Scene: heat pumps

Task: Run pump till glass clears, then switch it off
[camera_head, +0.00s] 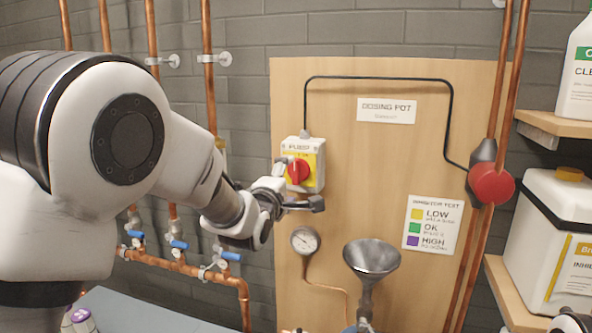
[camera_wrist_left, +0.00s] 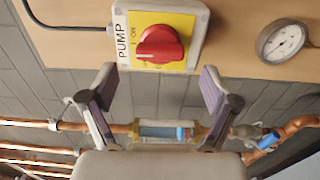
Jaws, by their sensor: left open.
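The pump switch (camera_head: 313,160) is a pale box labelled PUMP with a yellow plate and a red rotary knob (camera_head: 298,171). In the left wrist view the knob (camera_wrist_left: 160,45) sits just beyond the fingertips, its grip bar lying across the picture. My left gripper (camera_head: 300,196) is open and empty, just below and in front of the switch, apart from the knob. The sight glass (camera_wrist_left: 165,132) shows between the finger bases in the left wrist view, with bluish content and brass ends. The red pump (camera_head: 491,184) sits on the right pipes. My right gripper is out of view.
A dial gauge (camera_head: 305,240) and a metal funnel (camera_head: 371,258) stand below the switch on the wooden board (camera_head: 400,150). Copper pipes with blue-handled valves (camera_head: 178,244) run at lower left. Shelves at right hold a white container (camera_head: 545,225) and a bottle (camera_head: 575,85).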

